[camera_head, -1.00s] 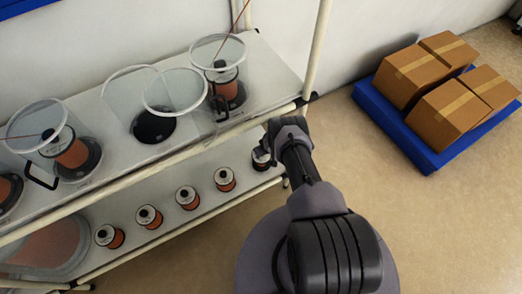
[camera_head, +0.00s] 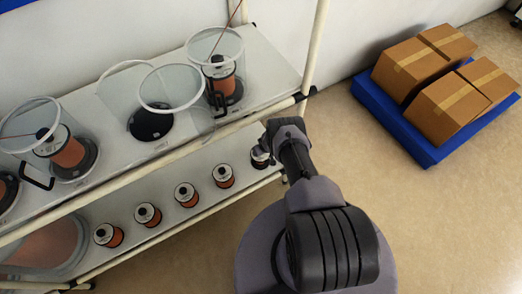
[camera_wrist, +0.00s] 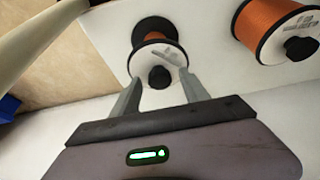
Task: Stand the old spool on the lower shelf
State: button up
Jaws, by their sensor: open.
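The old spool (camera_wrist: 158,52), with a white labelled top, black knob and little orange wire, stands upright on the lower shelf (camera_wrist: 85,110). In the head view it is at the right end of the spool row (camera_head: 260,157), partly behind my gripper (camera_head: 270,143). In the wrist view my gripper (camera_wrist: 160,88) is open, with a finger on each side of the spool's top. I cannot tell whether the fingers touch it.
Several fuller orange spools (camera_head: 186,194) stand left of it on the lower shelf; one shows close by in the wrist view (camera_wrist: 270,28). A pale rack post (camera_wrist: 40,40) is near my gripper. An empty feeder base (camera_head: 152,124) sits above. Boxes (camera_head: 448,100) rest on a blue pallet (camera_head: 424,155).

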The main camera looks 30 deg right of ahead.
jog(key=p+v, duration=1.2)
jog(key=p, duration=0.3)
jog(key=shift+r, duration=0.2)
